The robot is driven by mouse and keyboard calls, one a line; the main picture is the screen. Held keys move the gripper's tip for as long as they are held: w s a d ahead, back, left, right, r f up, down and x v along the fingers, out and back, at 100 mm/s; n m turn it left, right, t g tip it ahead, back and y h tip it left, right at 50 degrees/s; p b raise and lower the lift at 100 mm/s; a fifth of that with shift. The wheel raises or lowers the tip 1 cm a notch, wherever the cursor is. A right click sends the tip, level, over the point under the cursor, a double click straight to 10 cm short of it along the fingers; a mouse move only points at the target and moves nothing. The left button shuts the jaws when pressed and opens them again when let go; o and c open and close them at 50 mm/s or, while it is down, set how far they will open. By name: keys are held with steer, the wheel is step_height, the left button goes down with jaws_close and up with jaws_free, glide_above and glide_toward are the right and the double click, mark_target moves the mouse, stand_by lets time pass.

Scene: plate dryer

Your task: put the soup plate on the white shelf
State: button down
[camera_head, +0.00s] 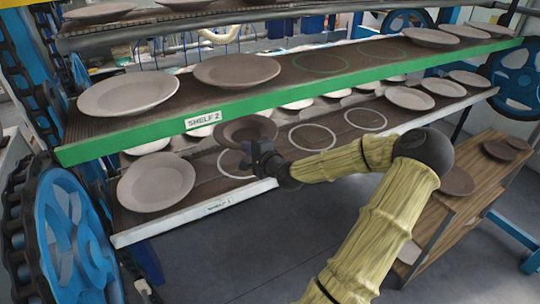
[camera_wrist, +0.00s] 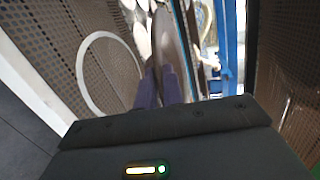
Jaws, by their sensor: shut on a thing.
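My gripper (camera_head: 262,154) is shut on the rim of a brown soup plate (camera_head: 246,129). In the wrist view the fingers (camera_wrist: 160,84) pinch the plate (camera_wrist: 170,42), seen nearly edge-on. The plate is at the white shelf (camera_head: 240,196), the lower one with a white front edge marked SHELF 1, and just below the green shelf's edge. It appears above the left white circle (camera_head: 236,164), which it partly hides; I cannot tell whether it touches the shelf. The circle ahead in the wrist view (camera_wrist: 82,70) is bare.
A pale plate (camera_head: 156,182) sits left of the held plate on the white shelf. Two more white circles (camera_head: 289,137) (camera_head: 387,119) to the right are empty. The green shelf (camera_head: 290,92) with plates hangs close above. A wooden cabinet (camera_head: 470,208) with brown plates stands at right.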

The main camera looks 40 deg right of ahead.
steer(key=shift+f, duration=1.55)
step_height(320, 180, down, 4)
steer(key=shift+w+f+p, duration=0.1)
steer(key=shift+w+p, duration=0.05)
steer(key=shift+p, duration=0.6)
steer(key=c, duration=2)
jaws_free()
steer(key=shift+f, duration=0.15)
steer(key=o, duration=0.5)
steer(key=shift+s, duration=0.2)
